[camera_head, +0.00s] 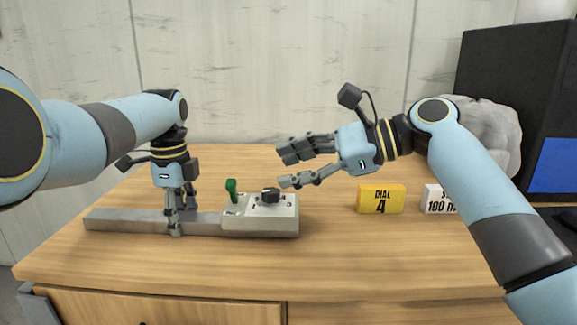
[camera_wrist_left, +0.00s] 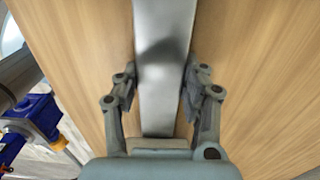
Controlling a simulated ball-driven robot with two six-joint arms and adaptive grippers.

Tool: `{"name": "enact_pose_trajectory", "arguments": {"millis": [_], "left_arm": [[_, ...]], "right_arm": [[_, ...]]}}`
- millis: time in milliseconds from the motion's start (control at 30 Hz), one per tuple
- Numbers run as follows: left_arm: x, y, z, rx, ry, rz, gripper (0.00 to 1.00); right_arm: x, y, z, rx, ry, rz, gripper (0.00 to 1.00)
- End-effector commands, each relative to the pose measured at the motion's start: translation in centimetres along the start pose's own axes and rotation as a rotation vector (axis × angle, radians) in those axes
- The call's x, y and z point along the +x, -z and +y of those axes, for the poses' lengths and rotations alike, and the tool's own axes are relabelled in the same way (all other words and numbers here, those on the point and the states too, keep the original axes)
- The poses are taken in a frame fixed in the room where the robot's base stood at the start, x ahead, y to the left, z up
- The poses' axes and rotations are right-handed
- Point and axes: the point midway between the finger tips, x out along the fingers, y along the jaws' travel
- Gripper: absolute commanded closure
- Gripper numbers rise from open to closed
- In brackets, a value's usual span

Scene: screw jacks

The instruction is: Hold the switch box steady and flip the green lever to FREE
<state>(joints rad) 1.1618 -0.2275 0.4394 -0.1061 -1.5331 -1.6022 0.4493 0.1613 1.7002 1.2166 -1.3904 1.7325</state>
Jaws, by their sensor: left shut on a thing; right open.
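The switch box (camera_head: 262,224) is a pale grey box on the wooden table, with a long grey bar (camera_head: 115,220) running out from its left side. A green lever (camera_head: 232,190) stands up on its left part, and a black dial knob (camera_head: 270,195) sits to the right of the lever. My left gripper (camera_head: 174,228) points down and is shut on the bar, left of the box. In the left wrist view its fingers (camera_wrist_left: 160,92) lie on both sides of the bar (camera_wrist_left: 164,40). My right gripper (camera_head: 283,168) is open and empty, above and right of the box. The lever's lettering is too small to read.
The table front is clear.

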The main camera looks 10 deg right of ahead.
Motion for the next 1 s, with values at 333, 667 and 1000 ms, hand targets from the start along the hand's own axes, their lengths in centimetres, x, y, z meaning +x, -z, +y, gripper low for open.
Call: {"name": "enact_pose_trajectory", "arguments": {"millis": [333,667,1000], "left_arm": [[0.0,0.0,0.0,0.000,0.001,0.000,0.31],[-1.1,0.0,-0.1,0.000,0.003,0.000,0.31],[-8.3,-0.1,-0.2,-0.001,0.005,-0.001,0.31]], "right_arm": [[0.0,0.0,0.0,0.000,0.000,0.000,0.56],[0.0,0.0,0.0,0.000,0.000,0.000,0.56],[0.0,0.0,0.0,0.000,0.000,0.000,0.56]]}}
